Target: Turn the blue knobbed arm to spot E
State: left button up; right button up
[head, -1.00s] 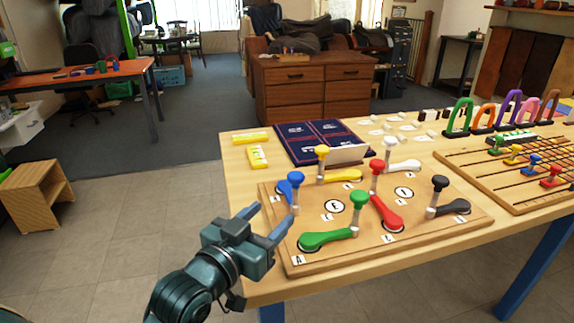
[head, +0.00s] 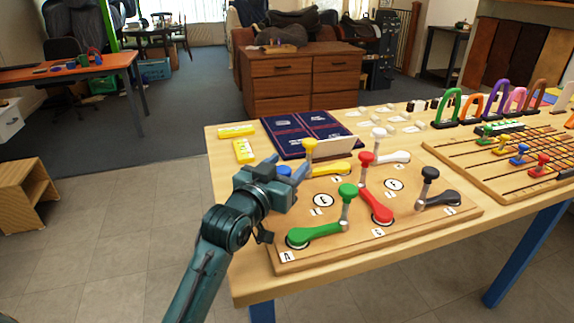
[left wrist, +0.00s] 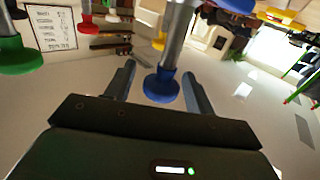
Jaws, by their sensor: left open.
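The blue knobbed arm is mostly hidden behind my left gripper in the head view; part of its blue knob (head: 284,171) shows at the back left of the wooden board (head: 345,242). In the left wrist view the blue knob (left wrist: 162,86) and its grey post stand between the two fingers. My left gripper (head: 288,180) is open, with one finger on each side of the knob; I cannot tell whether either touches. Two white circles, one near the middle (head: 323,200) and one farther right (head: 394,184), carry marks too small to read surely. My right gripper is not in view.
Green (head: 347,191), yellow (head: 310,146), red (head: 367,159), white (head: 379,133) and black (head: 430,174) knobs stand on the same board. A dark blue folder (head: 300,128) lies behind. A bead-and-rail board (head: 475,170) is at the right.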

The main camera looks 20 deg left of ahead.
pick_arm(q)
jog(key=shift+w, duration=0.4)
jog(key=shift+c, duration=0.2)
grip_shut()
